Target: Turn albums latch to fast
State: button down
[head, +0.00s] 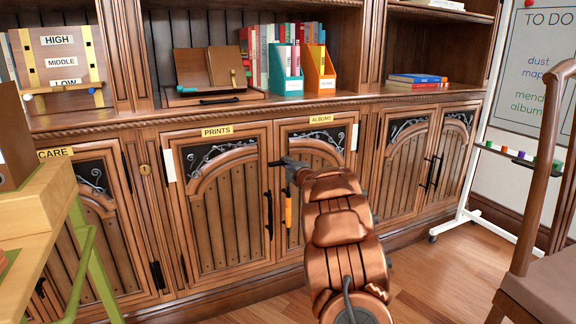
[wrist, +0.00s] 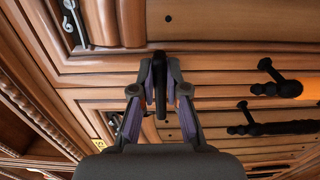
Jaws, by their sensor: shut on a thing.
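The albums door (head: 312,155) is the panelled door under the yellow ALBUMS label (head: 321,118). It looks shut. My gripper (head: 289,163) is at the upper left of this door, close to its edge beside the prints door. In the wrist view my gripper (wrist: 160,72) is shut on a slim black bar, the albums latch (wrist: 160,94), which stands between the fingers. Much of the latch is hidden by the fingers, and I cannot tell its exact setting. Below my gripper is the door's handle with an orange grip (head: 288,208); it also shows at the right of the wrist view (wrist: 289,90).
The prints door (head: 215,205) with a black handle (head: 268,214) is on the left. A wooden chair (head: 545,200) stands at the right, a yellow-topped table (head: 40,215) at the left. Clear wood floor (head: 445,265) lies right of my arm.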

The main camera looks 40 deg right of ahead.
jog(key=c, duration=1.2)
grip_release()
jog(key=v, duration=1.2)
